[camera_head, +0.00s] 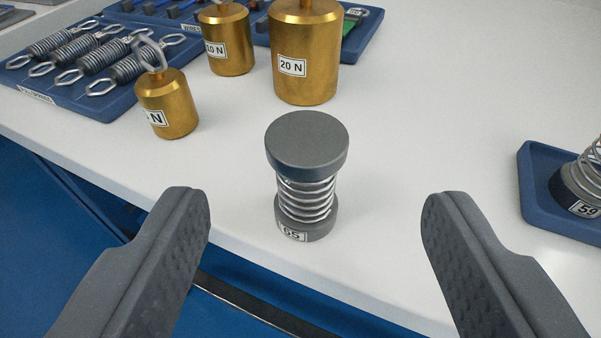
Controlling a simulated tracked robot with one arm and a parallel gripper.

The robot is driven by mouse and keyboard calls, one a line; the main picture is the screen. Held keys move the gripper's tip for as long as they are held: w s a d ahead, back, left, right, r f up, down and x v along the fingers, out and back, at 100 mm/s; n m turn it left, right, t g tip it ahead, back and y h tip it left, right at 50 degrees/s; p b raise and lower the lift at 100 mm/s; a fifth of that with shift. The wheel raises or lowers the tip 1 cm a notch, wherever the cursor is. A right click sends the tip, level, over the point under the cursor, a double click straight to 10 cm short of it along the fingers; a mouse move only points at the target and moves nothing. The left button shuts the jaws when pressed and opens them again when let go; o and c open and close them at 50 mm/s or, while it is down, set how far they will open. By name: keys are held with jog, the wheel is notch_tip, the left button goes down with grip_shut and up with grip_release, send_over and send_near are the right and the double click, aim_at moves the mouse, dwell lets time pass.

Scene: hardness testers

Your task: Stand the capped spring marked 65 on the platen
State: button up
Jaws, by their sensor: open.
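The capped spring marked 65 (305,190) stands upright on the white table near its front edge. It has a dark grey disc cap on top, a silver coil and a grey base with the label 65. My gripper (316,215) is open, with one grey finger on each side of the picture. The spring shows between and beyond the fingers, with clear space on both sides, and nothing is held. The platen is not in view.
Brass weights, including one marked 20 N (303,55), stand behind the spring. A blue tray of hooked springs (70,90) lies at the upper left. Another blue tray (535,190) at the right holds a spring marked 59 (580,190). The white table (430,120) is clear at centre right.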

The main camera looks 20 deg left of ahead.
aim_at(308, 143)
jog(key=b+x, duration=0.1)
jog(key=x, duration=0.4)
jog(key=shift+f, duration=0.2)
jog(key=shift+f+b+x, duration=0.15)
jog(key=shift+b+x, duration=0.25)
jog(key=shift+x, duration=0.9)
jog(key=shift+f+b+x, duration=0.15)
jog(key=shift+b+x, duration=0.25)
jog(key=shift+x, duration=0.85)
jog(key=shift+s+a, duration=0.1)
jog(key=c, duration=1.2)
jog(key=shift+r, duration=0.1)
